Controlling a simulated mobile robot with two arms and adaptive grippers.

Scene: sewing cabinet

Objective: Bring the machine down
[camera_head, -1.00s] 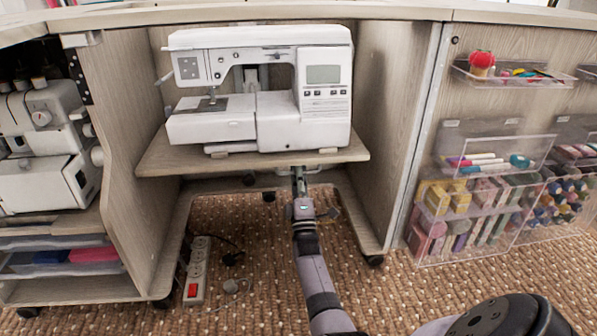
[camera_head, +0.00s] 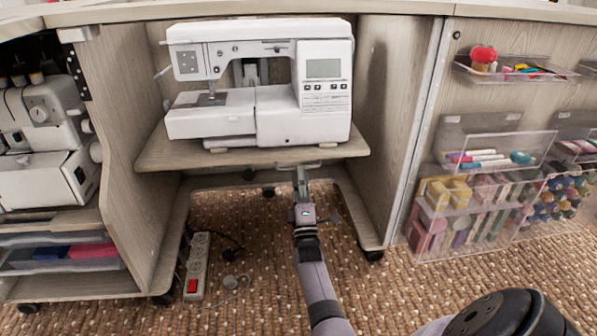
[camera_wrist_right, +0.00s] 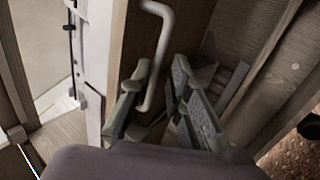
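The white sewing machine (camera_head: 275,118) stands upright on a wooden platform (camera_head: 160,158) inside the open bay of the cabinet. A pale metal bar handle (camera_head: 285,167) sits under the platform's front edge, right of its middle. My right gripper (camera_head: 302,185) is just below this handle, pointing at the bay. In the right wrist view the bent handle (camera_wrist_right: 157,60) runs in front of and partly between the two fingers (camera_wrist_right: 157,92). The fingers are spread apart, not closed on the bar. Whether either finger touches it I cannot tell. My left gripper is out of view.
A white serger (camera_head: 45,140) stands on the left shelf above trays (camera_head: 60,258). A power strip (camera_head: 197,265) lies on the carpet beneath the bay. Clear bins (camera_head: 480,215) hang on the right door panel (camera_head: 437,105). Side walls close in the bay left and right.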

